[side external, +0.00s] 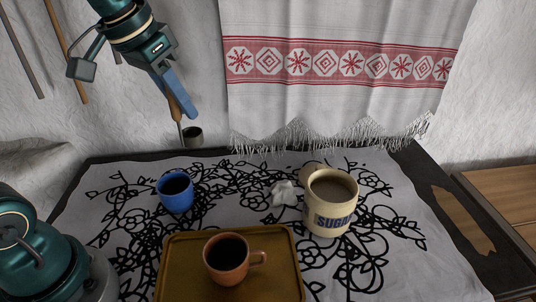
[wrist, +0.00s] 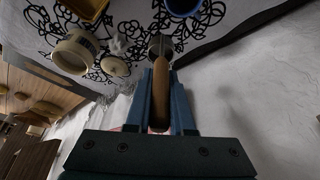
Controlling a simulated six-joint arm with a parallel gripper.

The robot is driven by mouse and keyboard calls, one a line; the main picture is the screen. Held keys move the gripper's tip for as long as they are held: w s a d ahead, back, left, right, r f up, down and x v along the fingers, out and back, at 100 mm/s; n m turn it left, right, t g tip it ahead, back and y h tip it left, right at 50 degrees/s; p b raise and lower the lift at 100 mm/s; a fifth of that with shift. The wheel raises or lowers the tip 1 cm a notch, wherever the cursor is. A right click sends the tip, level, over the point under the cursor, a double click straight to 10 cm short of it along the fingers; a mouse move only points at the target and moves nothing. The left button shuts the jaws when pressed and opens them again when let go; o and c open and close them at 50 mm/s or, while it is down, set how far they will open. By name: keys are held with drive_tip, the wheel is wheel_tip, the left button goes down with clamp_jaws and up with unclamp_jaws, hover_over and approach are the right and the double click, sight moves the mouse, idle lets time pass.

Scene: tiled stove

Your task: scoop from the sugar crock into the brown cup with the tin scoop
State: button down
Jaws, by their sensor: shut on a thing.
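My gripper (side external: 174,98) is high above the back left of the cloth, shut on the wooden handle of the tin scoop (side external: 192,136). The scoop hangs below the fingers, clear of everything; I cannot tell whether it holds anything. In the wrist view its handle (wrist: 161,95) lies between the fingers. The cream sugar crock (side external: 329,221), marked SUGAR, stands open at right with brownish contents near its rim; it also shows in the wrist view (wrist: 72,56). The brown cup (side external: 226,268), with dark inside, stands on the tray at front, handle to the right.
The mustard tray (side external: 174,270) lies at the front. A blue cup (side external: 175,195) stands at left, between the tray and the scoop. A crumpled white cloth (side external: 286,192) lies left of the crock, and a cream disc (side external: 309,171) is behind it. A fringed towel (side external: 335,95) hangs behind.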

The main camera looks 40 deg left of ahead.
drive_tip(key=shift+w, duration=0.1)
drive_tip(key=shift+w+d, duration=0.15)
drive_tip(key=shift+w, duration=0.1)
drive_tip(key=w+d+m+h, duration=0.1)
drive_tip(key=w+d+m, duration=0.2)
drive_tip(key=w+d, duration=0.6)
drive_tip(key=w+d+f+m+h, duration=0.1)
drive_tip(key=d+f, duration=0.1)
drive_tip(key=d, duration=0.5)
drive_tip(key=w+d+f+m, duration=0.1)
drive_tip(key=w+d+m, duration=0.1)
drive_tip(key=d, duration=0.4)
drive_tip(key=shift+s+f, duration=0.15)
drive_tip(key=shift+f, duration=1.8)
drive_tip(key=shift+s+f, duration=0.1)
drive_tip(key=shift+f, duration=1.8)
drive_tip(key=shift+r, duration=0.1)
